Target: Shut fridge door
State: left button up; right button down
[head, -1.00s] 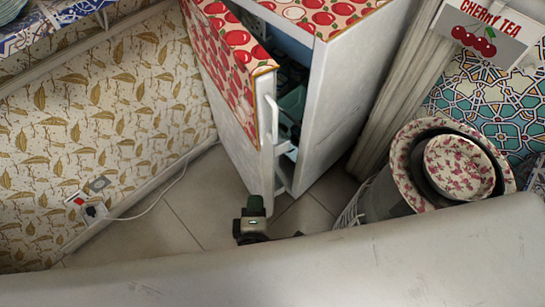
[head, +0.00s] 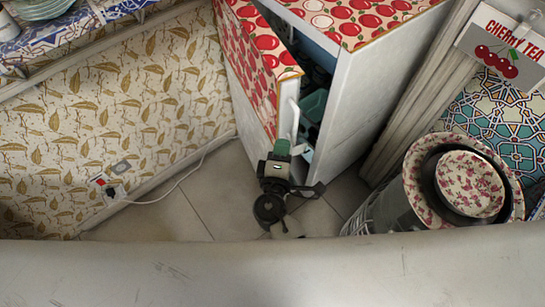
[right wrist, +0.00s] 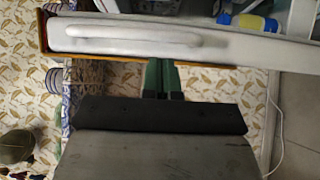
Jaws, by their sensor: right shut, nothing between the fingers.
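The fridge (head: 370,90) has a red cherry pattern on top and white sides. Its door (head: 262,68), on the left, stands ajar, with a dark gap showing the inside. A white handle (head: 294,118) is on the door's narrow near face; the handle also shows in the right wrist view (right wrist: 130,42). My right gripper (head: 281,147) is shut and empty, close to the door's near edge below the handle. In the right wrist view its green fingertips (right wrist: 160,66) meet the door's edge in the picture; I cannot tell whether they touch. My left gripper is out of view.
A round floral-rimmed container (head: 470,185) stands right of the fridge. A wall with leaf paper (head: 110,110) and a plugged-in white cable (head: 175,185) are on the left. Tiled floor (head: 180,215) is free between wall and fridge.

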jog(key=shift+w+d, duration=0.45)
jog(key=shift+d, duration=0.25)
jog(key=shift+d, duration=0.1)
